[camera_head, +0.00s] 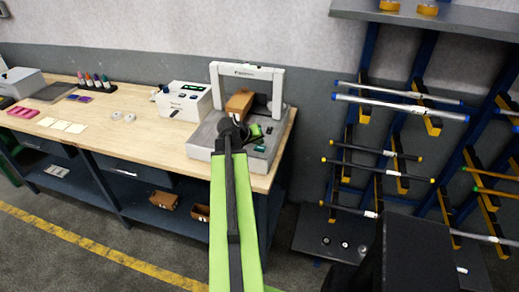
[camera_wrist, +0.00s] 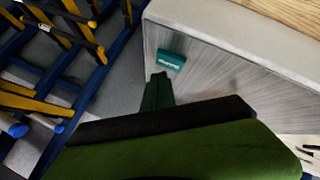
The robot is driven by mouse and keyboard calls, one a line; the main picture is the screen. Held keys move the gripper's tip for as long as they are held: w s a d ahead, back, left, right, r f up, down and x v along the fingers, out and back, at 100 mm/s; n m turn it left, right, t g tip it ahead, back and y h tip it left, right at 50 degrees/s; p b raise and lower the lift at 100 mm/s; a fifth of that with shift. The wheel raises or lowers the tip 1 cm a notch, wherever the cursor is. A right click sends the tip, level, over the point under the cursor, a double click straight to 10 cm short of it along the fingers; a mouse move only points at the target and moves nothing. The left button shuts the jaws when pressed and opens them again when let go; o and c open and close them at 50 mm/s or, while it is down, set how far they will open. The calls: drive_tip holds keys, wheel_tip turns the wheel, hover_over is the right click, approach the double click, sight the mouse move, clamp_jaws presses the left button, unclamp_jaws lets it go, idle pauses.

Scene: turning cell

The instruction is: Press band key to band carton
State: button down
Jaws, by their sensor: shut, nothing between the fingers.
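The banding machine stands at the bench's right end in the head view, with a grey base (camera_head: 203,143) and a white arch (camera_head: 246,70). A brown carton (camera_head: 240,102) sits under the arch. In the wrist view a teal key (camera_wrist: 171,61) with small white lettering is on the brushed metal top (camera_wrist: 215,75); I take it for the band key. My gripper (camera_wrist: 158,80) is shut and empty, its tips just short of the key in the picture. Contact cannot be told. In the head view my arm partly covers the machine's front.
A white box with a display (camera_head: 184,101) stands left of the machine. Pens, pads and small items lie farther left on the wooden bench (camera_head: 130,99). A rack of bars (camera_head: 390,152) stands at the right. Open floor (camera_head: 110,243) lies before the bench.

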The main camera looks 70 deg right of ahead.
sight(259, 149)
drive_tip(key=shift+f+b, duration=0.35)
drive_tip(key=shift+f, duration=0.05)
drive_tip(key=shift+f+b, duration=0.45)
idle(0.5)
drive_tip(key=shift+r+p, duration=0.85)
wheel_tip(259, 149, up, 5)
drive_tip(key=p, duration=0.5)
drive_tip(key=shift+r, duration=0.1)
idle(0.4)
